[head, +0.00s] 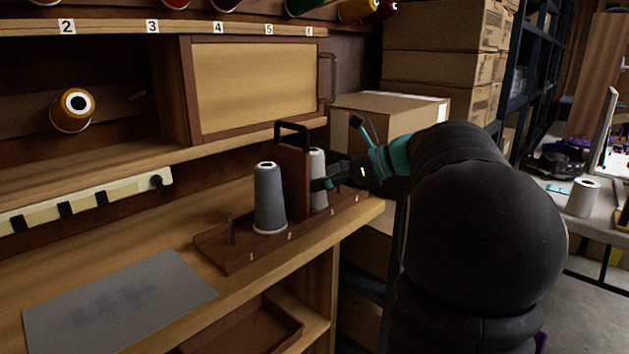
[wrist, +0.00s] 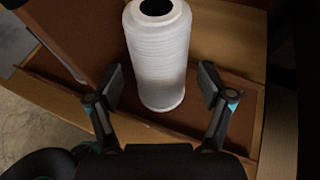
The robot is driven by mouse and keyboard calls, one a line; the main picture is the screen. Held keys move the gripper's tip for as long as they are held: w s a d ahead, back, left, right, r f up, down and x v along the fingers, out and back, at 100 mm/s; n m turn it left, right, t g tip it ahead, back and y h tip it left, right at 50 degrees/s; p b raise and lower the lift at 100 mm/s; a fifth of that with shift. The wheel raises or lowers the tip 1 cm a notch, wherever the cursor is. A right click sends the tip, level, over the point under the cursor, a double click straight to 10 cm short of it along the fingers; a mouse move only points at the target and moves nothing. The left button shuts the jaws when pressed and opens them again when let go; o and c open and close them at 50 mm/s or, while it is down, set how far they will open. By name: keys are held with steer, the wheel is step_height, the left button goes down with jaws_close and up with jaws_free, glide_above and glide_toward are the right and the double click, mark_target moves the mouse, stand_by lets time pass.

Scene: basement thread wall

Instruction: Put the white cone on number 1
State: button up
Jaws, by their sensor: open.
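The white cone (head: 318,168) stands upright on a brown wooden tray (head: 225,255), partly hidden behind the tray's upright handle board (head: 294,180). In the wrist view the white cone (wrist: 158,60) stands between the two spread fingers of my gripper (wrist: 160,92), with space on both sides. In the head view my gripper (head: 330,181) reaches it from the right. A grey cone (head: 269,197) stands on the near part of the tray. A bare peg (head: 231,229) stands at the tray's near left end. The small tray labels are too small to read surely.
Shelf labels read 2 (head: 67,27) to 6; no 1 shows there. An orange spool (head: 73,110) sits on a wall peg. A grey mat (head: 115,300) lies on the bench left of the tray. Cardboard boxes (head: 395,110) stand behind my arm.

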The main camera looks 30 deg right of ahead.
steer(key=v, duration=0.9)
steer(key=shift+s+d, duration=0.15)
